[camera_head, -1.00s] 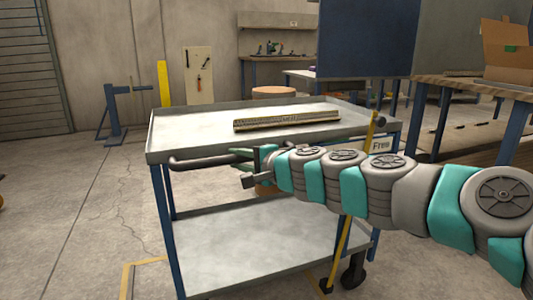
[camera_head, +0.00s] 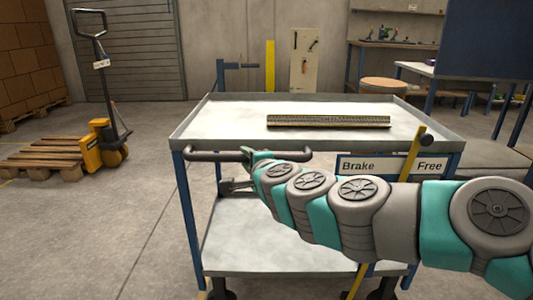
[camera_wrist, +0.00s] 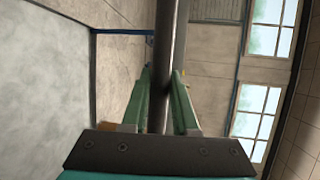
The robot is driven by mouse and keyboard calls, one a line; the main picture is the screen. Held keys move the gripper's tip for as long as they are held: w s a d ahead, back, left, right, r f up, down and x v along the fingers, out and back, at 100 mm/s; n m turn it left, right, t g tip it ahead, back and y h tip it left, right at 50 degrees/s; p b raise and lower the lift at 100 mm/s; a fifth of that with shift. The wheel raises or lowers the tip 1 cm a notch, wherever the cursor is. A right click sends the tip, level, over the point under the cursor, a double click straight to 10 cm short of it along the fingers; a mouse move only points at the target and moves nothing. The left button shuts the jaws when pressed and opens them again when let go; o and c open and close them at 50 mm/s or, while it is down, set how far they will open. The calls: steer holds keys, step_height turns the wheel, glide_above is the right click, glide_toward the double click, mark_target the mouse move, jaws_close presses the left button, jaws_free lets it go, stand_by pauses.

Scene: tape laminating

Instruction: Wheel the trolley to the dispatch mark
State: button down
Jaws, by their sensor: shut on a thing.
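The trolley (camera_head: 190,131) has a grey top tray, a lower shelf (camera_head: 240,240) and blue legs. Its dark handle bar (camera_head: 205,155) runs along the near side. My gripper (camera_head: 252,157) is at this bar, and my arm hides part of it. In the wrist view, the green fingers of my gripper (camera_wrist: 160,95) lie on both sides of the dark bar (camera_wrist: 168,40), shut on it. A yellow brake lever (camera_head: 419,148) leans right beside the label "Free" (camera_head: 429,165). I cannot make out a dispatch mark on the floor.
A long patterned bar (camera_head: 328,121) lies on the top tray. A yellow pallet truck (camera_head: 96,145) with a wooden pallet (camera_head: 40,158) stands at left. A workbench (camera_head: 390,45) and a round stool (camera_head: 383,85) are behind. Floor (camera_head: 110,230) left of the trolley is clear.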

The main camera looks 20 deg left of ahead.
steer(key=shift+s+a, duration=0.2)
steer(key=shift+a, duration=0.3)
steer(key=c, duration=0.7)
jaws_free()
steer(key=shift+a, duration=0.1)
steer(key=v, duration=0.6)
steer(key=shift+s+d+r, duration=0.15)
steer(key=shift+s+d, duration=0.1)
steer(key=shift+d, duration=0.05)
steer(key=shift+s+d, duration=0.3)
steer(key=shift+s, duration=0.1)
